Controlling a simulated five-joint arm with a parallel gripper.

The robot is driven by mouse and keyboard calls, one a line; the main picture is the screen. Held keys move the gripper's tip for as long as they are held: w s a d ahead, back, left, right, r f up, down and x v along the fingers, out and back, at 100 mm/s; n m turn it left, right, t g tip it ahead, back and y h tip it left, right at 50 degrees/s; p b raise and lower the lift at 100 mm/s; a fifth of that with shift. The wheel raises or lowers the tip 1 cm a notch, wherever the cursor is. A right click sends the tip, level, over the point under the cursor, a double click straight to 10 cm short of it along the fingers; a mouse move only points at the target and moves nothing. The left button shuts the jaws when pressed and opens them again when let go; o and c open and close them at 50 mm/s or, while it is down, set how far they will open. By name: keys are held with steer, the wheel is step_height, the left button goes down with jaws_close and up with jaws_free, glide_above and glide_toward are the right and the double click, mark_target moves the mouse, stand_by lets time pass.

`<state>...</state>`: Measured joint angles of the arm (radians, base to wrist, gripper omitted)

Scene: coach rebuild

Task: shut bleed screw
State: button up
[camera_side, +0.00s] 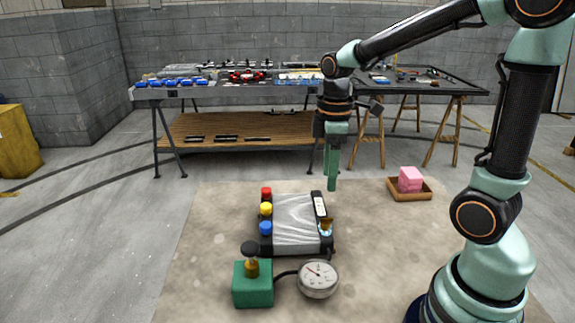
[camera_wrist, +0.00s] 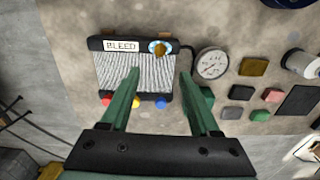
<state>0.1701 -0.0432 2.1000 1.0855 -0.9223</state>
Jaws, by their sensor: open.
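The bleed screw is a brass knob on a pale blue ring, at one corner of a silver-finned block (camera_side: 296,222). It shows in the side view (camera_side: 326,226) and the wrist view (camera_wrist: 159,48), where the label "BLEED" (camera_wrist: 121,45) is beside it. I cannot tell how far it is turned. My gripper (camera_side: 332,186) hangs fingers down above the block's far right side, apart from it. In the wrist view my gripper (camera_wrist: 159,76) has its two green fingers spread with nothing between them; the screw lies beyond the tips.
Red (camera_side: 266,192), yellow (camera_side: 266,209) and blue (camera_side: 265,228) caps line the block's left side. A green box (camera_side: 253,284) with a black-topped brass stem and a round gauge (camera_side: 318,278) stand in front. A wooden tray (camera_side: 409,195) holds a pink block. Bare mat lies between.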

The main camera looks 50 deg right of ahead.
mark_target(326, 219)
step_height(326, 219, down, 12)
steer(key=shift+r, duration=0.1)
stand_by(0.4)
jaws_close()
